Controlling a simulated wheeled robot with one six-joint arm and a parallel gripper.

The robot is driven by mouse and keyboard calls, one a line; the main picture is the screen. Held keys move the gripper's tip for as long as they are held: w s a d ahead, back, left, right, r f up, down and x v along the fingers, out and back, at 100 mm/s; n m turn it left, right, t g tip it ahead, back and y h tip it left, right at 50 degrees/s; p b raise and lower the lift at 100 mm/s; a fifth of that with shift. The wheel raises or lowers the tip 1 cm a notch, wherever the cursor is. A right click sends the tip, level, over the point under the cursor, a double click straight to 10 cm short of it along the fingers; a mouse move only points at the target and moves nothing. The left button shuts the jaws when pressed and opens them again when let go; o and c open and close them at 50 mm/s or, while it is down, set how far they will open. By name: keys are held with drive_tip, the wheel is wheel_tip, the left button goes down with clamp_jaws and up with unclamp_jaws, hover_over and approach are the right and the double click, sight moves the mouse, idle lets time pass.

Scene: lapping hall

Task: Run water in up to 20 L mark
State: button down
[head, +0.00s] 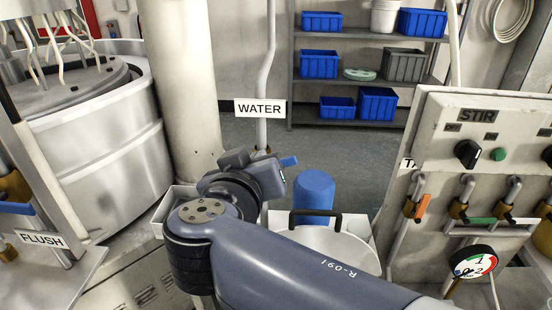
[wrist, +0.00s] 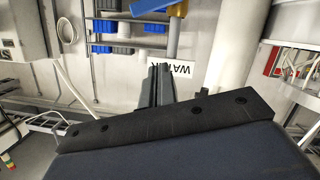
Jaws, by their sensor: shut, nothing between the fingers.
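The white WATER sign (head: 259,109) hangs on a pale vertical pipe in the head view. Below it, a blue valve lever (head: 289,161) shows just right of my wrist. In the wrist view the lever (wrist: 150,5) and a brass valve body (wrist: 177,10) are at the top edge, beyond my fingertips. My gripper (wrist: 158,72) is shut and empty, its fingers overlapping part of the WATER sign (wrist: 180,74). A white round vessel (head: 345,250) with a dark handle (head: 315,214) is partly hidden behind my arm. I see no 20 L mark.
A STIR panel (head: 478,115) with a knob, several coloured levers and a gauge (head: 474,262) stands right. A blue cylinder (head: 313,191) rises behind the vessel. A large metal drum (head: 95,140) and FLUSH stand are left. Shelves with blue bins (head: 319,64) stand behind.

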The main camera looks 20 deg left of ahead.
drive_tip(key=p, duration=0.4)
hover_over(285, 162)
drive_tip(key=s+a, duration=0.3)
wheel_tip(285, 162, down, 2)
drive_tip(key=shift+w+d+f, duration=0.1)
drive_tip(key=shift+d+f, duration=0.2)
drive_tip(key=shift+f, duration=0.35)
drive_tip(key=shift+d+f, duration=0.35)
drive_tip(key=shift+f, duration=0.35)
drive_tip(key=shift+w+d+f, duration=0.1)
drive_tip(key=shift+d+f, duration=0.2)
drive_tip(key=shift+f, duration=0.35)
drive_tip(key=shift+f, duration=0.1)
drive_tip(key=f+m+b, duration=0.1)
drive_tip(key=b, duration=0.6)
drive_tip(key=d+f+m+y+b, duration=0.1)
drive_tip(key=m+b, duration=0.1)
drive_tip(key=b, duration=0.5)
drive_tip(key=shift+w+d+m, duration=0.15)
drive_tip(key=shift+d+m, duration=0.15)
drive_tip(key=shift+r, duration=0.25)
